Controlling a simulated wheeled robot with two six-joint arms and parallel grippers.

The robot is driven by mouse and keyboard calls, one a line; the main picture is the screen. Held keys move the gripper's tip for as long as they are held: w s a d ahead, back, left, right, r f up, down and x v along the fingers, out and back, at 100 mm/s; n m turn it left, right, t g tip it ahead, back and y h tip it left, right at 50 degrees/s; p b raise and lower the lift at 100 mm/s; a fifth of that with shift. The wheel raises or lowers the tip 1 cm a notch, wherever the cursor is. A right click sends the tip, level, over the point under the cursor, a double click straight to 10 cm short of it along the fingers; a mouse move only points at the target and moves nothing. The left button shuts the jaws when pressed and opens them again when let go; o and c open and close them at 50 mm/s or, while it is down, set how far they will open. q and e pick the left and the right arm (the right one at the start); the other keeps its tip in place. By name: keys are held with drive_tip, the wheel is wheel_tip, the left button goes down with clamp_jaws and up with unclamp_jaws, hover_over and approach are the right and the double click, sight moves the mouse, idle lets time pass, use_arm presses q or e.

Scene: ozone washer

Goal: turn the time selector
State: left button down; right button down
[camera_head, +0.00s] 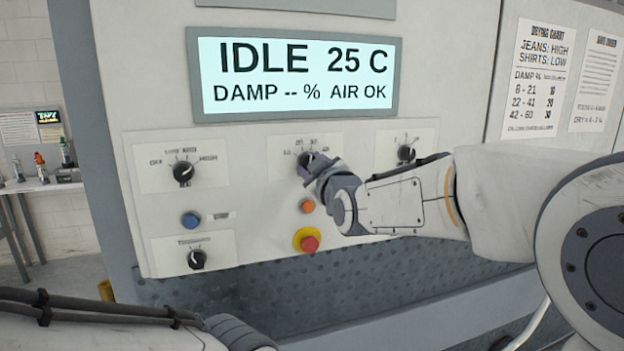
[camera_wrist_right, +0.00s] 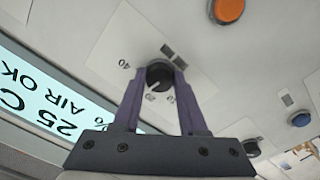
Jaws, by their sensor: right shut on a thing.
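The time selector is a round black knob (camera_head: 307,158) on the middle white plate of the panel, under the display. It shows larger in the right wrist view (camera_wrist_right: 159,74), with numbers around it; 40 is legible, and some are hidden by the fingers. A pale pointer line on it faces down-left in that view; its exact setting is unclear. My right gripper (camera_head: 314,170) comes in from the right and is shut on the knob, one purple finger on each side (camera_wrist_right: 159,82). My left arm shows at the lower left; its fingers are not in view.
The display (camera_head: 296,78) reads IDLE, 25 C, AIR OK. An orange button (camera_head: 307,206) and a red stop button on a yellow ring (camera_head: 308,241) sit close below my right gripper. Other black knobs stand left (camera_head: 183,171) and right (camera_head: 406,153); a blue button (camera_head: 190,220) is lower left.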

drive_tip(key=shift+n+b, duration=1.5)
drive_tip(key=shift+n, duration=1.4)
drive_tip(key=shift+c, duration=2.2)
unclamp_jaws()
drive_tip(key=shift+s, duration=0.15)
drive_tip(key=b+v, duration=0.4)
drive_tip(key=v, duration=0.6)
